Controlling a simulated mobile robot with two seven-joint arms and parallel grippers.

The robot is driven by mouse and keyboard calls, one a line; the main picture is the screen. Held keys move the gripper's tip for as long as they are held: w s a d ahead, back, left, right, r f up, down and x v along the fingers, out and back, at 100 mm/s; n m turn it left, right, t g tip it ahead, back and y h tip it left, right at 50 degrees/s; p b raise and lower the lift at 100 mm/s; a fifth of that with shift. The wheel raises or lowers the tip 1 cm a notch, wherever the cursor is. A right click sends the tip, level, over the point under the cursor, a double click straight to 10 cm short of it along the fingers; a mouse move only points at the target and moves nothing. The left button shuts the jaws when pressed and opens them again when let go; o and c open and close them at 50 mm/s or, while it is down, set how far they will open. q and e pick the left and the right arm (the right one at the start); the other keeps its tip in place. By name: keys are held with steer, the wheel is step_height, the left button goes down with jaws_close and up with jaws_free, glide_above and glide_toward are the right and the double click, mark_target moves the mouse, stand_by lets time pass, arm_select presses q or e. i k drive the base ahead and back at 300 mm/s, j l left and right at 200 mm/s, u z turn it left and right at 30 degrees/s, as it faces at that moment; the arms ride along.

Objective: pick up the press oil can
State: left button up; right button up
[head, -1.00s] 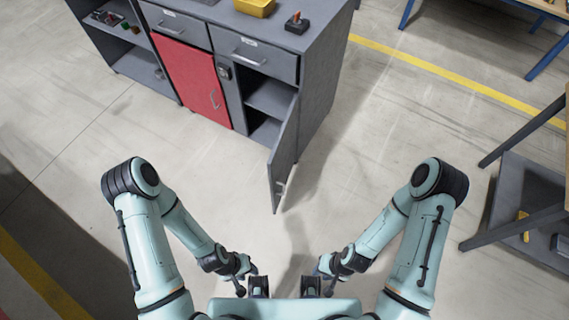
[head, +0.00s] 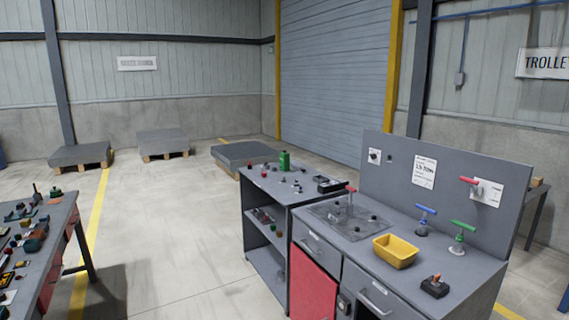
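A small green can-like object (head: 285,161) stands upright at the back of the grey shelf unit's top (head: 262,180), left of the workbench. It is too small to tell whether it is the press oil can. Nothing else in view is clearly an oil can. Neither of my grippers is in view, and none of my arms shows.
The grey workbench (head: 345,247) carries a yellow bin (head: 395,251), valves with blue (head: 424,220) and green (head: 461,236) handles, and a black control box (head: 434,286). A cluttered table (head: 62,222) stands at left. The floor between (head: 165,250) is clear.

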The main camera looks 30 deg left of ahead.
mark_target(283, 158)
steer(key=i+j+u, duration=0.25)
steer(key=j+u, duration=0.15)
steer(key=i+j+u, duration=0.4)
steer(key=j, duration=0.15)
steer(key=i+j+u, duration=0.6)
steer(key=i+u, duration=0.2)
steer(key=i+j+u, duration=0.1)
steer(key=i+u, duration=0.3)
steer(key=i+j, duration=0.1)
steer(key=i, duration=1.55)
